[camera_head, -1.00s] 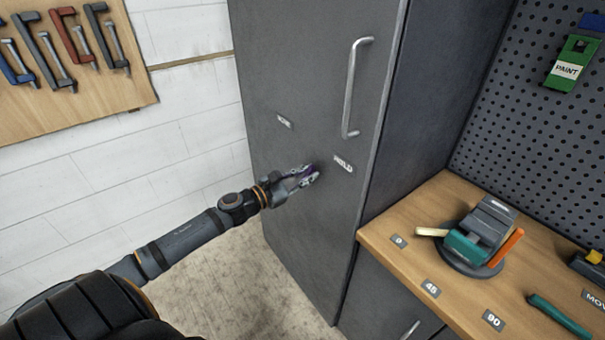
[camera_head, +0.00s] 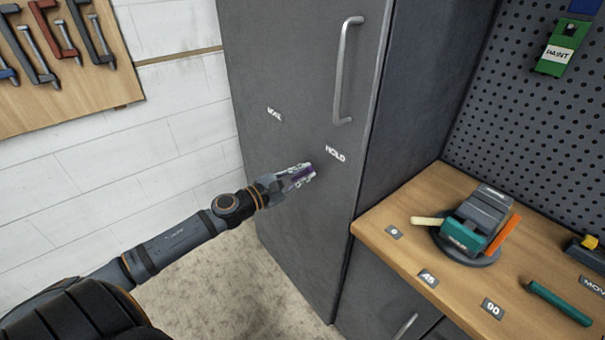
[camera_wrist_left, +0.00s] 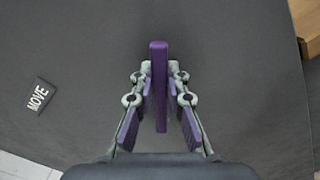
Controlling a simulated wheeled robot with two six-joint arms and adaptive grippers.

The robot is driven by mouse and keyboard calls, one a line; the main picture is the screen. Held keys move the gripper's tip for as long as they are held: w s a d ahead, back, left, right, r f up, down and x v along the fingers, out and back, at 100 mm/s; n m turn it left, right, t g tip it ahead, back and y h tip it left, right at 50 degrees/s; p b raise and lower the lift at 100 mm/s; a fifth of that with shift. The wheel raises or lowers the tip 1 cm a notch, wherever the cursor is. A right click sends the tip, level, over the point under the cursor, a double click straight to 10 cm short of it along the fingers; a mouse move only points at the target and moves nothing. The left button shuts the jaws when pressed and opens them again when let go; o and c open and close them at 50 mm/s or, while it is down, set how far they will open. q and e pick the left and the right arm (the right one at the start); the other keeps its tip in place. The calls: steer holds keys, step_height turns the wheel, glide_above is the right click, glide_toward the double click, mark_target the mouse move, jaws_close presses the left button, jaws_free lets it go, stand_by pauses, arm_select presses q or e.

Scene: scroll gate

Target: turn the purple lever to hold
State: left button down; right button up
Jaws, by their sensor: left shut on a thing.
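The purple lever (camera_head: 300,177) is on the grey cabinet door (camera_head: 290,60), below and left of the white HOLD label (camera_head: 335,154). The MOVE label (camera_head: 273,115) is above and left of it. My left gripper (camera_head: 303,174) is shut on the lever, partly hiding it in the head view. In the left wrist view the lever (camera_wrist_left: 160,85) stands upright between the two fingers, in the middle, and the MOVE label (camera_wrist_left: 40,97) lies to the left, with its text slanted. The HOLD label does not show there. My right gripper is not in view.
A long metal handle (camera_head: 345,75) is higher on the door. A wooden workbench (camera_head: 385,240) with a teal vise (camera_head: 470,235) stands to the right of the cabinet. Tools hang on a board (camera_head: 110,85) at the upper left. The floor left of the cabinet is clear.

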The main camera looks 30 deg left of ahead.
arm_select(q)
steer(key=c, duration=1.3)
jaws_free()
